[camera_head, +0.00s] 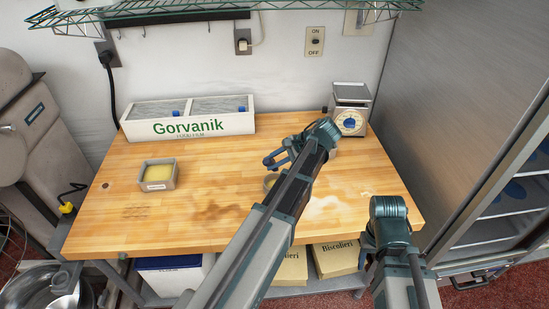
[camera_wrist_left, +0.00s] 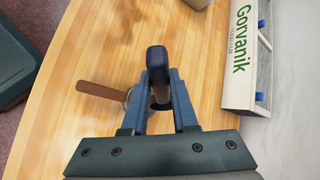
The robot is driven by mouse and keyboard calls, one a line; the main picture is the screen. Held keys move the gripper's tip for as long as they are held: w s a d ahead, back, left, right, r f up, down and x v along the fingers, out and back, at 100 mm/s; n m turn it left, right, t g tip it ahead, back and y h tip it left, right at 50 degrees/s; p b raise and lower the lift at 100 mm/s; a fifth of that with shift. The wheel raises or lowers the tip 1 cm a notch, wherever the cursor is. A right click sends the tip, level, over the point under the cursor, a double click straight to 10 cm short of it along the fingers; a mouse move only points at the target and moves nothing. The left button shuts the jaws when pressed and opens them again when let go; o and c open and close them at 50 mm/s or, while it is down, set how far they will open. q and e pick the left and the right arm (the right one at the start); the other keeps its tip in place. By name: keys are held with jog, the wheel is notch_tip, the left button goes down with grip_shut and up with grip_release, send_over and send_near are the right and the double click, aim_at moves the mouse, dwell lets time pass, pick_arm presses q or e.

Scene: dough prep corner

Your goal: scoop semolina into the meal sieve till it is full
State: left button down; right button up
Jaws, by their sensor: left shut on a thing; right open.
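My left gripper (camera_head: 277,158) is over the right half of the wooden table. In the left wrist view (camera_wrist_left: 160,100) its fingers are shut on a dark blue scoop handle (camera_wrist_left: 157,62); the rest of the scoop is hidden. Below and beside it, a brown wooden handle (camera_wrist_left: 100,91) meets a round rim (camera_wrist_left: 127,97), apparently the meal sieve, mostly hidden by the fingers. In the head view my left arm partly covers this round thing (camera_head: 269,182). A square tub of yellow semolina (camera_head: 158,172) stands at the table's left. My right arm shows at lower right; its fingers are not visible.
A white Gorvanik box (camera_head: 190,126) with two compartments stands at the table's back. A scale (camera_head: 350,113) stands at the back right. A steel cabinet with shelves borders the right side. The table (camera_head: 130,225) is clear around the tub and along its front left.

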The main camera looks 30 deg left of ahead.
aim_at(264, 160)
pick_arm(q)
jog(key=s+a+r+t+h+p, duration=0.1)
jog(key=h+p, duration=0.1)
jog(key=p, duration=0.1)
jog(key=shift+s+a+r+n+t, duration=0.1)
jog(key=shift+s+a+n+t, duration=0.1)
jog(key=shift+n+t, duration=0.1)
jog(key=shift+a+t+h+p, duration=0.2)
jog(key=shift+t+h+p, duration=0.15)
jog(key=shift+h, duration=0.25)
jog(key=shift+f, duration=0.25)
jog(key=shift+s+a+r+h+p, duration=0.15)
jog(key=shift+s+a+h+p, duration=0.15)
jog(key=shift+h+p, duration=0.1)
jog(key=t+h, duration=0.1)
jog(key=h, duration=0.1)
jog(key=a+t+h, duration=0.1)
jog(key=shift+s+f+n+t, duration=0.25)
jog(key=shift+f+n+t, duration=0.05)
jog(key=shift+n+t, duration=0.1)
